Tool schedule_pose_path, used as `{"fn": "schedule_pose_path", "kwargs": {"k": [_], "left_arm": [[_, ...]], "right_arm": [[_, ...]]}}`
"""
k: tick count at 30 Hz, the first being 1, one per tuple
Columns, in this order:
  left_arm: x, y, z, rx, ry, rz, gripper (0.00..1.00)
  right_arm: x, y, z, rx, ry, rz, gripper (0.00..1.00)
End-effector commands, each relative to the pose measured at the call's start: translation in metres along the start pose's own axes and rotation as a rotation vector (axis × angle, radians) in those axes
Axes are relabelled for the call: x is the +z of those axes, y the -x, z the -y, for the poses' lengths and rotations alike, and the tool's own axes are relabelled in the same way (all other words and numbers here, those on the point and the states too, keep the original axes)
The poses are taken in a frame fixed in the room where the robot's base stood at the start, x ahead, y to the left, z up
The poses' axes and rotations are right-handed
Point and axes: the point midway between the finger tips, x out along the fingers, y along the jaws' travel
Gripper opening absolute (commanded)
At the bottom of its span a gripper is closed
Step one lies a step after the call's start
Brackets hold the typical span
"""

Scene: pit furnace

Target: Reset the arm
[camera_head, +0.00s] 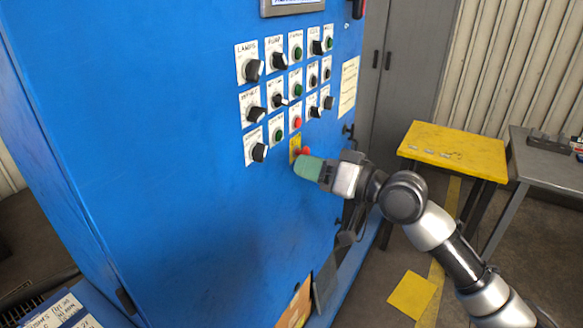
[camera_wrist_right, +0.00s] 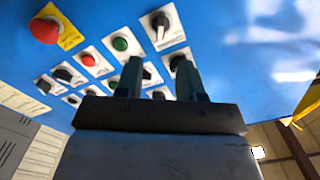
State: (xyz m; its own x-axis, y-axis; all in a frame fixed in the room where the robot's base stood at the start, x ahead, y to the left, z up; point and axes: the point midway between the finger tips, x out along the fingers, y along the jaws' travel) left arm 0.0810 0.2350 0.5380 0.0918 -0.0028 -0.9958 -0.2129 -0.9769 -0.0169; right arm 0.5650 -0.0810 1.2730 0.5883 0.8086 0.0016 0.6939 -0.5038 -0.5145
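My right gripper (camera_head: 306,167), with green fingers, is in front of the blue cabinet, at the lower right of its control panel. It partly overlaps the yellow plate (camera_head: 294,146) with a red button (camera_head: 304,151). I cannot tell from the head view whether it touches the cabinet. In the right wrist view the two fingers (camera_wrist_right: 160,78) stand apart with nothing held between them. There the red button (camera_wrist_right: 45,31) is at the upper left, away from the fingers. My right arm reaches in from the lower right. My left gripper is not in view.
The blue cabinet (camera_head: 170,130) carries several black knobs and red and green buttons. A yellow table (camera_head: 455,146) and a grey table (camera_head: 545,163) stand at the right. Grey lockers (camera_head: 405,75) are behind. A yellow sheet (camera_head: 411,295) lies on the floor by my arm.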

Motion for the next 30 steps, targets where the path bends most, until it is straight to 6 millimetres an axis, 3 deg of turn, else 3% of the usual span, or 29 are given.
{"fn": "schedule_pose_path", "kwargs": {"k": [13,17,20,23,27,30], "left_arm": [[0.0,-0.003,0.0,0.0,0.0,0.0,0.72],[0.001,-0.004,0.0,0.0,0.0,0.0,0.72],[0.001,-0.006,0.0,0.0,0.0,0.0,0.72],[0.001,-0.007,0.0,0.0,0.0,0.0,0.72],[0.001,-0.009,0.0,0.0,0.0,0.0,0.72],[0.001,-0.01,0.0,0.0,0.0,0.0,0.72]], "right_arm": [[0.001,0.008,-0.001,0.003,-0.002,0.0,0.38],[0.014,0.005,-0.03,0.062,-0.021,-0.007,0.38],[0.042,0.004,-0.08,0.167,-0.047,-0.014,0.38],[0.087,0.011,-0.141,0.305,-0.071,-0.003,0.38],[0.165,0.032,-0.213,0.49,-0.09,0.05,0.38],[0.228,0.055,-0.252,0.608,-0.097,0.112,0.38]]}}
